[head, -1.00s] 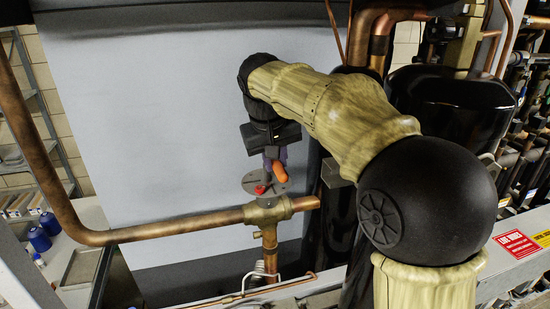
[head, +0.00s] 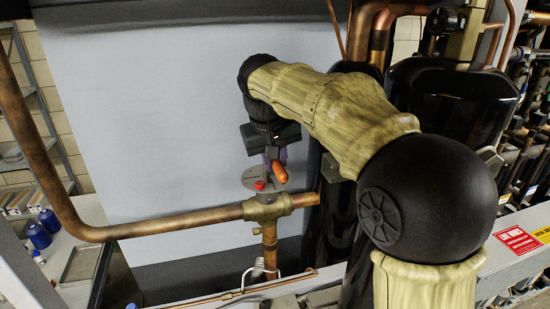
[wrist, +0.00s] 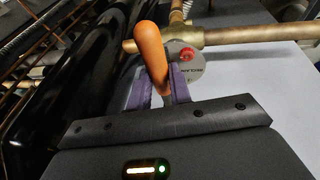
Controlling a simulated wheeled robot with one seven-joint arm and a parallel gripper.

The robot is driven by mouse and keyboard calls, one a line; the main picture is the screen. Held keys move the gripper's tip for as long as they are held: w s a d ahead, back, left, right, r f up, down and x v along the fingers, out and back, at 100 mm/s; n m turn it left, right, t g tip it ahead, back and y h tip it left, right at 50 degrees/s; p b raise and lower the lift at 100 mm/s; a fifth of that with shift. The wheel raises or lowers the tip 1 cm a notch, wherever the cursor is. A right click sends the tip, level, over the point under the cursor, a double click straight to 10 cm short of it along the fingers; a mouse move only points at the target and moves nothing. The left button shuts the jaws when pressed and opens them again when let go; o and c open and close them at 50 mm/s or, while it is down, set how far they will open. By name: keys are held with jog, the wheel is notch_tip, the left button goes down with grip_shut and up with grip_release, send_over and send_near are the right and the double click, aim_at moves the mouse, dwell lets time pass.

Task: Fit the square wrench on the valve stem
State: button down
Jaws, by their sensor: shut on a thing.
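The wrench shows as an orange handle (head: 280,172) in the head view. In the wrist view the orange handle (wrist: 152,55) rises between my gripper's purple fingers (wrist: 162,88). My gripper (head: 274,154) is shut on it, just above and slightly right of the valve. The brass valve (head: 267,208) sits in a horizontal copper pipe. On top of it is a grey round plate (head: 248,180) with a small red piece (head: 260,185) at the stem. The red piece (wrist: 187,53) looks curved in the wrist view. The wrench's square end is hidden, and I cannot tell whether it touches the stem.
The copper pipe (head: 165,227) runs left from the valve and bends upward. Black cylinders (head: 450,95) stand close on the right behind my arm. A pale grey panel (head: 150,110) is behind the valve. A thin copper line (head: 240,293) runs below.

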jog(key=shift+f+b, duration=0.45)
jog(key=shift+f, duration=0.35)
dwell(0.6)
jog(key=c, duration=0.8)
grip_release()
jog(key=p+v, duration=0.6)
jog(key=v, duration=0.2)
dwell(0.3)
dwell(0.4)
